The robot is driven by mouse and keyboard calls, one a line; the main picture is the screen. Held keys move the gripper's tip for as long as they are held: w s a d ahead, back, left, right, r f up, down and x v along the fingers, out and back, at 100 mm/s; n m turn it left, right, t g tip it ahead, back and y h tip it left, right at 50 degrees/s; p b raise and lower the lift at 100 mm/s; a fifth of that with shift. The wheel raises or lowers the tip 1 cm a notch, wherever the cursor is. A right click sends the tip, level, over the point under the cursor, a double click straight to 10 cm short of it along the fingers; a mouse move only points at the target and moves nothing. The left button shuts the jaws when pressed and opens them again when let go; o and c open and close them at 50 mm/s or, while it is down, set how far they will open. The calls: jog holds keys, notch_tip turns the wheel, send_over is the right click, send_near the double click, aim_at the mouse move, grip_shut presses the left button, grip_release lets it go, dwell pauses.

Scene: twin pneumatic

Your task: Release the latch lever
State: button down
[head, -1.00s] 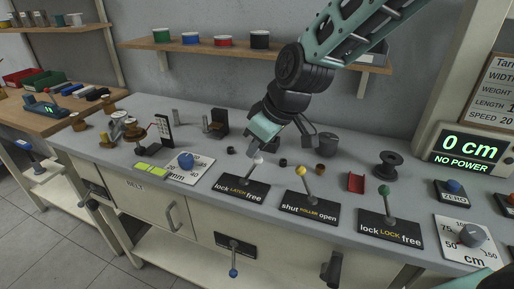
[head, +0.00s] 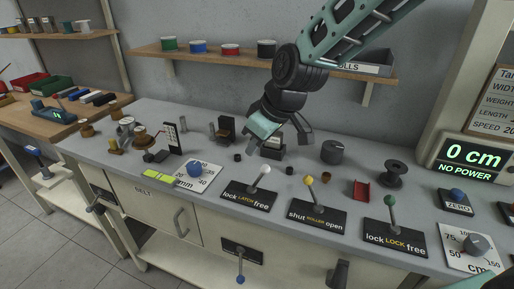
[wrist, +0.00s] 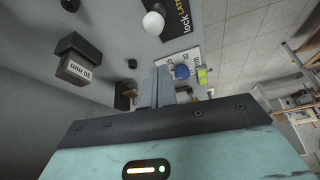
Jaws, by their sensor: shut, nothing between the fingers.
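The latch lever has a white ball knob (head: 264,168) on a short stem, above a black plate (head: 247,196) marked lock, LATCH, free. In the head view its stem leans to the right, toward the "free" side. My gripper (head: 251,151) is above the bench, just behind and above the white knob and apart from it. In the wrist view my gripper's fingers (wrist: 158,86) are together and empty. The white knob (wrist: 153,23) shows there near the top, clear of the fingers.
To the right stand a yellow-knobbed roller lever (head: 309,181) and a green-knobbed lock lever (head: 390,200). A blue-knobbed dial (head: 194,169) is to the left. The display (head: 472,157) reads 0 cm, NO POWER. A 30 mm block (wrist: 77,62) is near my gripper.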

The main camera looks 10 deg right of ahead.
jog(key=s+d+r+b, duration=0.1)
jog(key=s+d+r, duration=0.4)
jog(key=r, duration=0.1)
jog(key=shift+d+b, duration=0.4)
jog(key=shift+w+r, duration=0.1)
